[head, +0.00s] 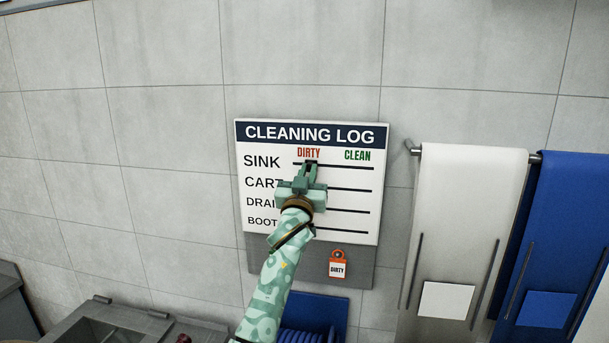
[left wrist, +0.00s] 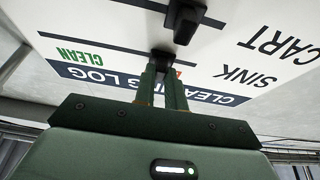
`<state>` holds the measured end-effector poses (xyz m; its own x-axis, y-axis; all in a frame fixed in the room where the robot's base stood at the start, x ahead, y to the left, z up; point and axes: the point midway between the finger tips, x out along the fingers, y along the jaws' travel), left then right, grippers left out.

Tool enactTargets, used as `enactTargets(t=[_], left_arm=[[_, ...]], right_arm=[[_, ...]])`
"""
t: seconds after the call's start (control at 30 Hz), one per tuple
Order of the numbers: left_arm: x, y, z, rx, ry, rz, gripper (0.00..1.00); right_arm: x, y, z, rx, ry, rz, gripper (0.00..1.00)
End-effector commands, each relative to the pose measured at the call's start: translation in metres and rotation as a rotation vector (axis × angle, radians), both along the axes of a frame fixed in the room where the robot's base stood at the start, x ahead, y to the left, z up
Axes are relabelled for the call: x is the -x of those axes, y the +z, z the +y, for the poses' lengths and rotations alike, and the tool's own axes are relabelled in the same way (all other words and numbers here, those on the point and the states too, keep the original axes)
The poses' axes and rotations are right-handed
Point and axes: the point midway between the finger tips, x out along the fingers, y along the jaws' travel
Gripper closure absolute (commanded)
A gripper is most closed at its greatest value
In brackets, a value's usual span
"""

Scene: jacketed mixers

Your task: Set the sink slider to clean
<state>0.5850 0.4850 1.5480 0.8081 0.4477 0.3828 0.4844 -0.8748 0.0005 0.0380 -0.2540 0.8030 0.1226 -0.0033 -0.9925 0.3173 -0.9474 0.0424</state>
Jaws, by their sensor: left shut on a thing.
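The white cleaning log board (head: 262,215) hangs on the wall with rows for sink, cart and more. The sink row's dark slot (head: 350,167) runs from under the red DIRTY label (head: 308,153) to under the green CLEAN label (head: 357,155). My left gripper (head: 309,168) is at the DIRTY end of this slot and largely hides the slider there. In the left wrist view, its two fingers (left wrist: 161,82) are shut on the black sink slider (left wrist: 161,60). My right gripper is not in view.
Another black slider (left wrist: 184,20) sits on the cart row close to my fingers. An orange tag (head: 338,264) marked DIRTY hangs below the board. White (head: 465,220) and blue (head: 570,230) cloths hang at the right. The slot toward CLEAN is clear.

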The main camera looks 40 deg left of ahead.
Motion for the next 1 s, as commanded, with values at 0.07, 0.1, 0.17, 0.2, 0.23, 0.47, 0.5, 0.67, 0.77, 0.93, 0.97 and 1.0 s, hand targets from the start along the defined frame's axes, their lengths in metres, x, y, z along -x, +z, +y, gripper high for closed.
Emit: enactTargets(t=[0.07,0.1,0.17,0.2,0.23,0.47,0.5,0.67,0.77,0.93,0.97,1.0], left_arm=[[-0.009,-0.005,-0.016,0.006,-0.004,-0.003,1.00],[-0.014,-0.005,-0.026,0.008,-0.006,-0.005,1.00],[-0.023,-0.006,-0.042,0.009,-0.006,-0.006,1.00],[-0.029,-0.007,-0.052,0.009,-0.006,-0.005,1.00],[-0.033,-0.008,-0.059,0.009,-0.006,-0.005,1.00],[-0.054,-0.006,-0.098,0.004,-0.002,0.000,1.00],[-0.056,-0.005,-0.101,0.003,-0.003,0.002,1.00],[-0.057,-0.001,-0.104,0.001,-0.003,0.003,1.00],[-0.057,-0.001,-0.104,0.001,-0.003,0.003,1.00],[-0.057,-0.001,-0.104,0.001,-0.004,0.003,0.65],[-0.057,-0.001,-0.104,0.001,-0.003,0.002,0.65],[-0.057,-0.001,-0.104,0.001,-0.003,0.002,0.65]], right_arm=[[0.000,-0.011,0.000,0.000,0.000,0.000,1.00],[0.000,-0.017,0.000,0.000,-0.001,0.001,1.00],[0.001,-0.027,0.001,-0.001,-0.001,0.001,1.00],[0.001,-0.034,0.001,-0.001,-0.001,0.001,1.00],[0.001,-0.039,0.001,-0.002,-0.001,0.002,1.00],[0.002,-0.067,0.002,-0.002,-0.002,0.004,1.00],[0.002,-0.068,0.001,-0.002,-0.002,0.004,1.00],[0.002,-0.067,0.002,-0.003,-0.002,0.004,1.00],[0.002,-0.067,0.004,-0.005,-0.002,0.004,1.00],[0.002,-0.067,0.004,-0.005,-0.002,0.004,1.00],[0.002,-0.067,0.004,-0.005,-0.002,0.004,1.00],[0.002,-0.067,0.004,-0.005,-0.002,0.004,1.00]])
